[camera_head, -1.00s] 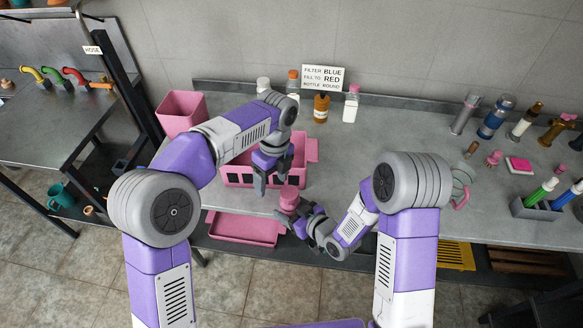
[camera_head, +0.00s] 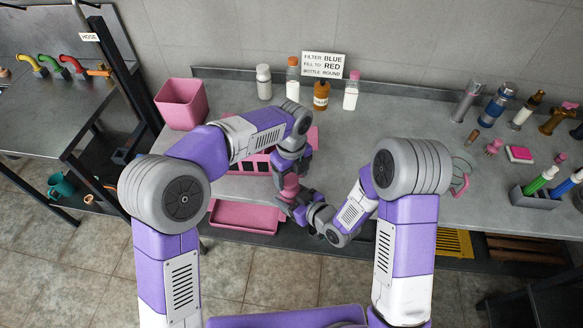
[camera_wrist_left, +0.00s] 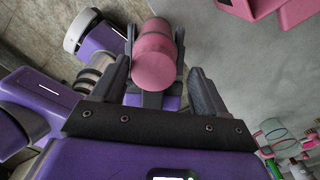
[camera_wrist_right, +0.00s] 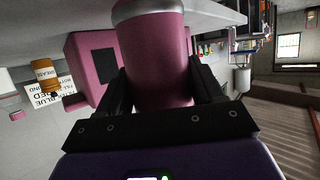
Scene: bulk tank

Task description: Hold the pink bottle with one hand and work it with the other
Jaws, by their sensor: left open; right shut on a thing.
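The pink bottle (camera_head: 290,186) is held upright off the front edge of the bench. My right gripper (camera_wrist_right: 158,95) is shut on its body; its pink side and a silver band show large in the right wrist view. My left gripper (camera_head: 287,172) is open just above the bottle's top. In the left wrist view the round pink top (camera_wrist_left: 155,70) lies between the open left fingers, nearer the left one. I cannot tell whether either finger touches it.
A pink crate (camera_head: 248,164) stands on the bench behind my left arm, and a pink bin (camera_head: 182,103) at the back left. Several bottles and a sign (camera_head: 323,65) stand along the back wall. A pink tray (camera_head: 243,217) lies below the bench.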

